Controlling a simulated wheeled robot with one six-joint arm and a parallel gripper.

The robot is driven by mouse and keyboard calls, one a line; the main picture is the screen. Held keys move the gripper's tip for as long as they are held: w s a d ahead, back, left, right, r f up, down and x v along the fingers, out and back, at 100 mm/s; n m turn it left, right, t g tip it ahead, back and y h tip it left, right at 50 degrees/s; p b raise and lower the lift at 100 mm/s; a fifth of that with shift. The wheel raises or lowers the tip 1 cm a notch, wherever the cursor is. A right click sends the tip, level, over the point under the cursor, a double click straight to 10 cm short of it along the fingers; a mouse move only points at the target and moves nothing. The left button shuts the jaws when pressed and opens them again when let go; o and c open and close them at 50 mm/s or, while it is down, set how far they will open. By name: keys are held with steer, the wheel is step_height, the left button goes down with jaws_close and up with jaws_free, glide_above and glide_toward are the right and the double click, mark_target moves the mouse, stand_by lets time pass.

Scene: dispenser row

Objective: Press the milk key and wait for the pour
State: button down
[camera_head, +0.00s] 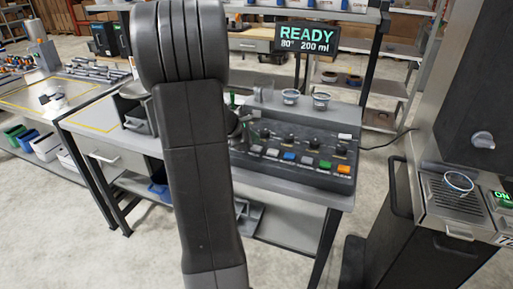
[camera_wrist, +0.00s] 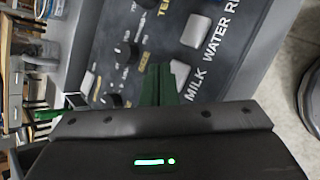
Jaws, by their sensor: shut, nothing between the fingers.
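The dispenser's control panel (camera_head: 290,172) has a row of coloured keys and black knobs, its labels too small to read in the head view. In the wrist view, the MILK label (camera_wrist: 196,84) is readable, with a pale key (camera_wrist: 179,72) beside it, partly hidden by my green fingers. My gripper (camera_wrist: 167,72) is shut and empty, its tips over or just in front of that key; contact cannot be told. In the head view it is mostly hidden behind my arm. The display (camera_head: 307,39) reads READY, 80°, 200 ml. A clear glass (camera_head: 459,182) stands on the drip tray at right.
A second pale key (camera_wrist: 194,31) sits by the WATER label. Two small bowls (camera_head: 291,96) (camera_head: 322,100) stand behind the panel. A workbench (camera_head: 98,116) stands at left. A tall dark machine (camera_head: 474,100) stands at right, with open floor between it and the panel's bench.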

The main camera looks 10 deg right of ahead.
mark_target(254, 148)
steer(key=shift+f, duration=0.1)
stand_by(0.5)
steer(key=shift+f+b, duration=0.35)
steer(key=shift+b, duration=0.2)
steer(key=shift+f+b, duration=0.45)
steer(key=shift+b, duration=0.05)
stand_by(0.4)
stand_by(0.4)
steer(key=shift+r+p, duration=0.65)
steer(key=shift+r, duration=0.25)
steer(key=shift+r, duration=0.1)
step_height(254, 148, up, 5)
steer(key=p, duration=0.4)
